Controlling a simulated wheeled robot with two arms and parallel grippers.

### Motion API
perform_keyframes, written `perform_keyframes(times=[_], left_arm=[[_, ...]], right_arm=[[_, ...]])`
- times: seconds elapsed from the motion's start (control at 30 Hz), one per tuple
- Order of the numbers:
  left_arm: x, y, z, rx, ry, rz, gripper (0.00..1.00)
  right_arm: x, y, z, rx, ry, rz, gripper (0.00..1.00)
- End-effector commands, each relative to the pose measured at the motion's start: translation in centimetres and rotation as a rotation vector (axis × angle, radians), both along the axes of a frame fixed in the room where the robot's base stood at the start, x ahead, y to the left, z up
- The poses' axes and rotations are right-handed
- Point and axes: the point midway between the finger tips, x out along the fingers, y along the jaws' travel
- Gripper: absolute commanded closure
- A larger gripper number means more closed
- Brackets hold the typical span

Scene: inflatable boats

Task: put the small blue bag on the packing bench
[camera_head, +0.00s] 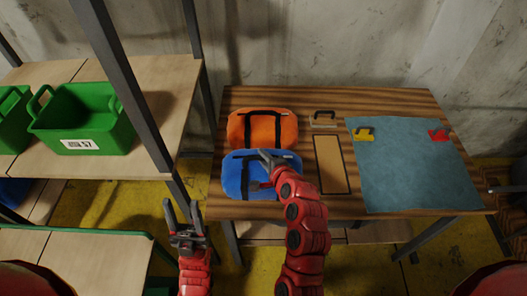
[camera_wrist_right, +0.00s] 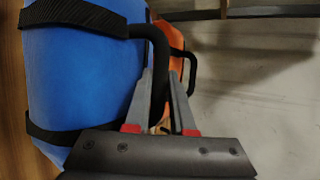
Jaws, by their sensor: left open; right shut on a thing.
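The small blue bag (camera_head: 233,176) with black straps lies on the left front of the wooden packing bench (camera_head: 340,101). In the right wrist view the blue bag (camera_wrist_right: 80,75) fills the left side, and its black handle (camera_wrist_right: 160,62) runs between my right fingers. My right gripper (camera_head: 265,168) is over the bag, shut on its handle; it also shows in the right wrist view (camera_wrist_right: 165,95). My left gripper (camera_head: 183,215) is open and empty, left of the bench's front edge and away from the bag. My right arm hides part of the bag.
An orange bag (camera_head: 262,128) lies just behind the blue one. To the right are a framed brown board (camera_head: 330,163), a black handle (camera_head: 323,115) and a blue-grey mat (camera_head: 410,170) with yellow (camera_head: 364,134) and red (camera_head: 438,135) clamps. A shelf with green bins (camera_head: 85,118) stands left.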

Motion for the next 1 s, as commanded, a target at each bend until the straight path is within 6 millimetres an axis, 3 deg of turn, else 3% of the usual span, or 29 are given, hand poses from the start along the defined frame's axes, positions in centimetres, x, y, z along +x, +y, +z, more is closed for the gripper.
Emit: perform_keyframes(times=[0.27,0.3,0.43,0.77,1.0], left_arm=[[0.0,0.0,0.1,0.000,0.000,0.000,0.50],[0.0,0.0,0.1,0.000,0.000,0.000,0.50],[0.0,0.0,0.1,0.000,0.000,0.000,0.50],[0.0,0.0,0.1,0.000,0.000,0.000,0.50],[0.0,0.0,-0.7,0.000,0.000,0.000,0.50]], right_arm=[[0.1,-0.1,-0.3,0.001,-0.002,-0.003,1.00],[0.0,-0.1,-0.5,-0.001,0.000,-0.003,0.71],[0.0,-0.1,-0.4,-0.001,0.000,-0.003,0.48],[-0.1,-0.1,-0.4,-0.001,0.001,-0.001,0.48],[-2.0,-0.9,0.4,0.001,0.000,-0.002,0.48]])
